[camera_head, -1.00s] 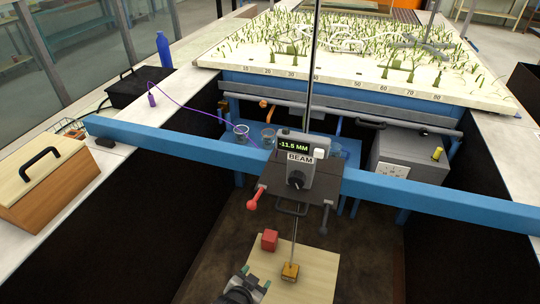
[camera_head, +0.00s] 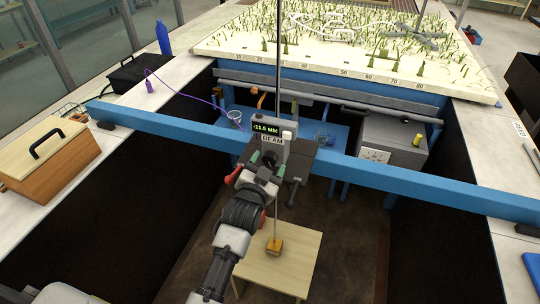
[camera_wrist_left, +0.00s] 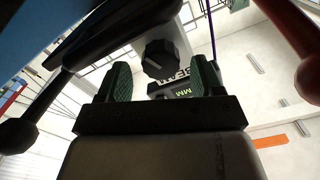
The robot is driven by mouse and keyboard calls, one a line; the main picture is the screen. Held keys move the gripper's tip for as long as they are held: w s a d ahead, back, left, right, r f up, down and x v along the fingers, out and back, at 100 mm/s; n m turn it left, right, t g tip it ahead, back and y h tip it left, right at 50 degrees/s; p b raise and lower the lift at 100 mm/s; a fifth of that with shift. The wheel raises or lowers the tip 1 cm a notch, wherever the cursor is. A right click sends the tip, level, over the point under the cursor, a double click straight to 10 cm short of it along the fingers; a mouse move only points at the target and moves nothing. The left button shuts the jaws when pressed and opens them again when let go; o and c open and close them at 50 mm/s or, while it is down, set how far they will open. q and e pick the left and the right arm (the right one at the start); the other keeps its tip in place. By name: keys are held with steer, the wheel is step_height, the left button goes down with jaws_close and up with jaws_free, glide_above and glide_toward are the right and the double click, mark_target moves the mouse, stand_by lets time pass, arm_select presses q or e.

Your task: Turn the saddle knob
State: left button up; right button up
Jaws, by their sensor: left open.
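The saddle knob is a dark round knob with a pale pointer mark, on the front of the grey box labelled BEAM (camera_head: 273,139). It shows clearly in the left wrist view (camera_wrist_left: 161,59). My left gripper (camera_head: 265,160) is at the front of the box and partly covers the knob in the head view. In the left wrist view its green-padded fingers (camera_wrist_left: 163,82) are open, one to each side of the knob, with nothing between the pads. The knob appears just beyond the fingertips; I cannot tell whether they touch it. My right gripper is not in view.
The box's display (camera_head: 268,128) reads -11.5 MM. The saddle sits on a blue beam (camera_head: 420,188) across the flume. A red lever (camera_wrist_left: 302,55) and a dark lever (camera_wrist_left: 22,130) flank my gripper.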

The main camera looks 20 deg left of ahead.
arm_select(q)
steer(key=shift+w, duration=1.25)
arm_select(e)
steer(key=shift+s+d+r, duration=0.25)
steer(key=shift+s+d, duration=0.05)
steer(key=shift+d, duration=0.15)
arm_select(q)
steer(key=c, duration=0.9)
steer(key=shift+c, duration=0.2)
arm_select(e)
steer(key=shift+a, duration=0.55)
arm_select(q)
steer(key=n+p, duration=0.1)
steer(key=n, duration=0.3)
steer(key=shift+n, duration=0.4)
steer(key=n+p, duration=0.1)
steer(key=n, duration=0.4)
steer(key=shift+a+n, duration=0.1)
steer(key=shift+n, duration=0.3)
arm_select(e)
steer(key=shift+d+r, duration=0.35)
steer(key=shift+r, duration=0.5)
arm_select(q)
steer(key=shift+n, duration=0.3)
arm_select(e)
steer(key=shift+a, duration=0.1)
